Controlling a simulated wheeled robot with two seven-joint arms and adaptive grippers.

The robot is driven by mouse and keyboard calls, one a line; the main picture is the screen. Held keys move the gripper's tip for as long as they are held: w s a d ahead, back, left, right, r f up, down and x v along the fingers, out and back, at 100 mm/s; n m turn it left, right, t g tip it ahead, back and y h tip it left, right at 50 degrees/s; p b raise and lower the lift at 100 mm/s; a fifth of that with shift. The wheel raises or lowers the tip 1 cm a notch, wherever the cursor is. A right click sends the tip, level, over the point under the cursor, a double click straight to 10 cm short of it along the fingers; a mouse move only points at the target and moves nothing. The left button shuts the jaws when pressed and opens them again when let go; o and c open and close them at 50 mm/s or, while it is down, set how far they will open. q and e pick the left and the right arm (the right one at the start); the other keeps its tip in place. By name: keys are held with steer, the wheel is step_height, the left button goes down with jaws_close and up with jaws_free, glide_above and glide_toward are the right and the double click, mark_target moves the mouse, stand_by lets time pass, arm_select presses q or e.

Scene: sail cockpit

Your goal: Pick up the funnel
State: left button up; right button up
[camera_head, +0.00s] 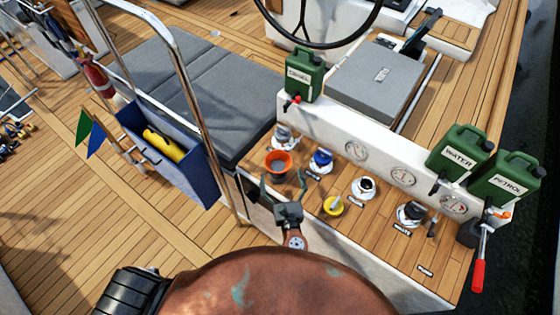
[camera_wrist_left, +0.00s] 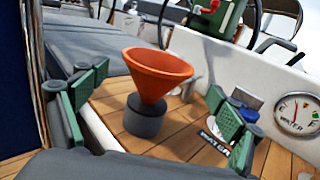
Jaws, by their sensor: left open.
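The orange funnel (camera_head: 279,158) stands on the wooden ledge, left of the gauges in the head view. In the left wrist view the funnel (camera_wrist_left: 160,66) is upright, wide mouth up, with its lower end in a dark grey round holder (camera_wrist_left: 144,118). My left gripper (camera_head: 284,186) is open and empty on the near side of the funnel. In the left wrist view, its green-padded fingers (camera_wrist_left: 156,86) show to the left and right of the funnel, apart from it. My right gripper is not in view.
A blue-topped item (camera_head: 321,158) stands just right of the funnel, with several capped fittings beyond it. Green cans labelled diesel (camera_head: 304,75), water (camera_head: 459,152) and petrol (camera_head: 507,178) stand near the white gauge panel (camera_head: 330,127). A metal rail (camera_head: 190,75) rises at left.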

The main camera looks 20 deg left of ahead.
mark_target(276, 152)
arm_select(q)
steer(key=x, duration=0.2)
steer(key=shift+w+a+r, duration=0.1)
steer(key=shift+w+a, duration=0.1)
steer(key=x, duration=0.3)
steer(key=shift+w+a+r, duration=0.1)
steer(key=shift+w+a, duration=0.05)
steer(key=shift+w, duration=0.15)
steer(key=c, duration=1.1)
steer(key=shift+c, duration=0.3)
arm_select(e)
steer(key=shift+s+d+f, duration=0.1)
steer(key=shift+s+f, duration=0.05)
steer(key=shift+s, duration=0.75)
